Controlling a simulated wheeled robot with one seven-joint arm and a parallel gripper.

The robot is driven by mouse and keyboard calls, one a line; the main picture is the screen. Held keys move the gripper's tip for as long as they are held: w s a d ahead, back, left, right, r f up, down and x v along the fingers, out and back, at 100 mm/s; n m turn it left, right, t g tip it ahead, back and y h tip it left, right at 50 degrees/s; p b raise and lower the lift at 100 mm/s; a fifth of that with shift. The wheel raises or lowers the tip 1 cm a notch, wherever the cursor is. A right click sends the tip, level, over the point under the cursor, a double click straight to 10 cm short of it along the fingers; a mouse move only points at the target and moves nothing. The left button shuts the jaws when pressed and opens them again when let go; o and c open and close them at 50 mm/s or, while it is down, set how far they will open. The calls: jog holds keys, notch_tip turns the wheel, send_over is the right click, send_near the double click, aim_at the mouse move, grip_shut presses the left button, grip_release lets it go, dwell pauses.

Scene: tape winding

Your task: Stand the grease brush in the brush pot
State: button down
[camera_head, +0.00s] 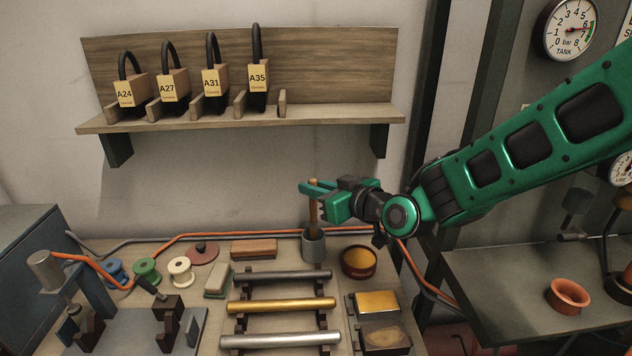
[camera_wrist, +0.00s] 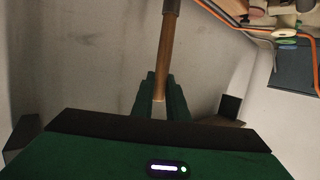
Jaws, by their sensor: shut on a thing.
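The grease brush (camera_head: 314,215) has a brown wooden handle and stands about upright. My gripper (camera_head: 312,188) is shut on the upper part of its handle. In the wrist view the brush handle (camera_wrist: 167,50) runs up from between the green fingers (camera_wrist: 161,98). The brush pot (camera_head: 313,247) is a grey cylinder at the back of the bench, directly under my gripper. The brush's lower end goes in at the pot's mouth; the bristles are hidden. I cannot tell whether the brush touches the pot's bottom.
A dark red tin of yellow grease (camera_head: 358,262) stands just right of the pot. A brown block (camera_head: 254,249) lies to its left. Metal rods on a rack (camera_head: 281,305) lie in front.

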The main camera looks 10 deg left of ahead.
jog(key=shift+f, duration=1.65)
jog(key=c, duration=1.7)
grip_release()
jog(key=shift+o, duration=0.2)
jog(key=v, duration=1)
jog(key=shift+s+d, duration=0.2)
jog(key=shift+d, duration=0.15)
